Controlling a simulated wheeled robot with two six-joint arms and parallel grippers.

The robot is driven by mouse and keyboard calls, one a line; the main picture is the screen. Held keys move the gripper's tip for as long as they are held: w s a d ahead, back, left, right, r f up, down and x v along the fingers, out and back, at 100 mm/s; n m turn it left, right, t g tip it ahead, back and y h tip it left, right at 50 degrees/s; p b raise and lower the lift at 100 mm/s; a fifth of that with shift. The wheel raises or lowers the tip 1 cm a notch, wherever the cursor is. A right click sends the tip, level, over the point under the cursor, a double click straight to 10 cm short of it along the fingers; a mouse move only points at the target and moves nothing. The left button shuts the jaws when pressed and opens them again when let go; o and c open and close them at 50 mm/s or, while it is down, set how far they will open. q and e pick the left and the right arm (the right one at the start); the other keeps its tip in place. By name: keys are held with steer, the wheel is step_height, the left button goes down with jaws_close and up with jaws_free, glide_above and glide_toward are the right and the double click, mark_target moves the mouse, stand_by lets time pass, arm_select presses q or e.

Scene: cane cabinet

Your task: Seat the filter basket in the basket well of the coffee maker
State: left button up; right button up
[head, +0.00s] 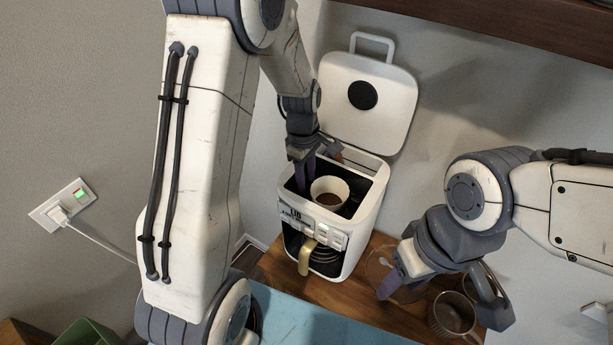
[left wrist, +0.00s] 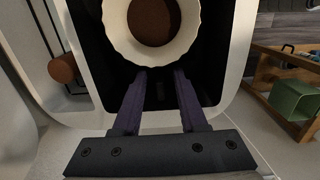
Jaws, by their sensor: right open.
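The white coffee maker (head: 352,235) stands on a wooden board with its lid (head: 392,105) raised. A white fluted cup with brown contents, apparently the filter basket's filter (head: 329,192), shows in the open dark top; it also shows in the left wrist view (left wrist: 150,42). How deep it sits is unclear. My left gripper (head: 301,184) points down at the well, left of the cup. In the left wrist view its two purple fingers (left wrist: 161,80) reach the cup's near side with a dark gap between them; any grip there is hidden. My right gripper (head: 437,300) is open and empty, low at right.
A blue surface (head: 290,318) lies in front. A plug is in the wall outlet (head: 62,205) at left.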

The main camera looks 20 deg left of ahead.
arm_select(q)
steer(key=shift+r, duration=0.1)
steer(key=shift+w+r, duration=0.1)
steer(key=shift+r, duration=0.15)
step_height(320, 180, up, 11)
steer(key=b, duration=0.2)
steer(key=s+d+m, duration=1.2)
steer(key=s+d+f+m, duration=0.1)
steer(key=s+d+m, duration=0.1)
steer(key=s+m, duration=0.9)
steer(key=shift+s+d+f, duration=0.25)
steer(key=shift+s, duration=0.3)
step_height(320, 180, down, 4)
steer(key=b, duration=0.3)
steer(key=shift+b, duration=0.4)
